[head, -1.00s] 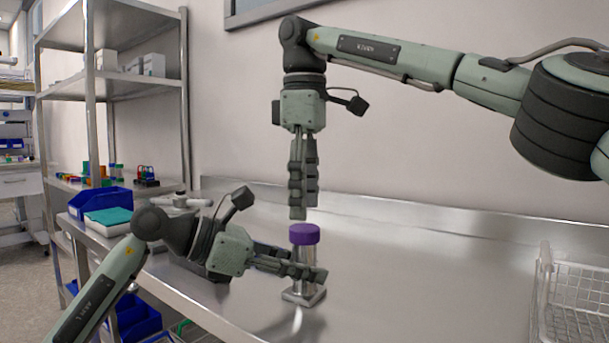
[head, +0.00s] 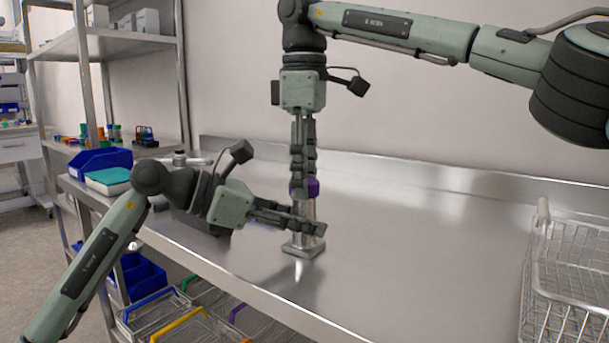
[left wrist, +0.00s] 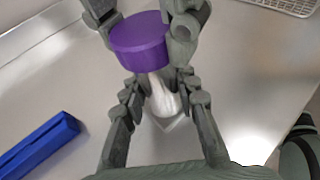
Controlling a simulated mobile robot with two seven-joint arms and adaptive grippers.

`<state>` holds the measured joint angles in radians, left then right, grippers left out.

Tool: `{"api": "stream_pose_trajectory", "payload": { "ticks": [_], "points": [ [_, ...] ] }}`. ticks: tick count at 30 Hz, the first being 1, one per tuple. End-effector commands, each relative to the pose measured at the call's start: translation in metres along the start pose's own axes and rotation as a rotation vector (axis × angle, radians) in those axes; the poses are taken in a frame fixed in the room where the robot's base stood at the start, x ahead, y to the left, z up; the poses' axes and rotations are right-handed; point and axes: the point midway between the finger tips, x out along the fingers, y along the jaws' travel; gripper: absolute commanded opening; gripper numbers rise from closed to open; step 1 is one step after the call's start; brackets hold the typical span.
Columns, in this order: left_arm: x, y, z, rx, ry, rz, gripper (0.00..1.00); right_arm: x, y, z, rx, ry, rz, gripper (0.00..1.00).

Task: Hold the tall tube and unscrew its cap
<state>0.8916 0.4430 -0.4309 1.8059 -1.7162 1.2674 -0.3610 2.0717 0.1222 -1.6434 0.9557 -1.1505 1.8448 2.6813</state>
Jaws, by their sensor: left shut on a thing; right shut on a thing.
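The tall tube (head: 306,211) stands upright on the metal bench in a small square metal base (head: 304,247). Its purple cap (head: 313,187) is on top, and the cap also shows large in the left wrist view (left wrist: 140,42). My left gripper (head: 312,228) reaches in sideways from the left and is shut around the tube's body (left wrist: 162,100) below the cap. My right gripper (head: 304,190) points straight down from above and is shut on the cap, with a finger hiding part of it in the head view.
A wire basket (head: 575,265) stands at the right of the bench. A blue bin (head: 100,160) and a teal-topped box (head: 108,178) are at the left end. A blue object (left wrist: 38,148) lies left in the left wrist view. The bench's middle right is clear.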

Motion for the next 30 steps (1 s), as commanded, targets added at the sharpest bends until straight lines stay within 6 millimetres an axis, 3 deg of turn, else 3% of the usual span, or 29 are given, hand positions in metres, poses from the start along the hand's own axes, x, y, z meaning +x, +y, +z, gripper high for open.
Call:
{"api": "stream_pose_trajectory", "payload": {
  "ticks": [5,8,30],
  "points": [
    [-0.0001,-0.0003,0.0004,0.001,-0.001,-0.001,0.00,-0.0001,0.0003,-0.0001,-0.026,0.000,0.001,0.05],
    [-0.0001,-0.0004,0.0004,0.001,-0.001,-0.001,0.00,0.0003,0.0005,-0.0001,-0.150,0.000,0.000,0.05],
    [0.0000,-0.0007,0.0005,0.001,-0.001,-0.002,0.00,-0.0011,0.0005,-0.0011,-2.020,0.001,0.000,0.05]
  ]
}}
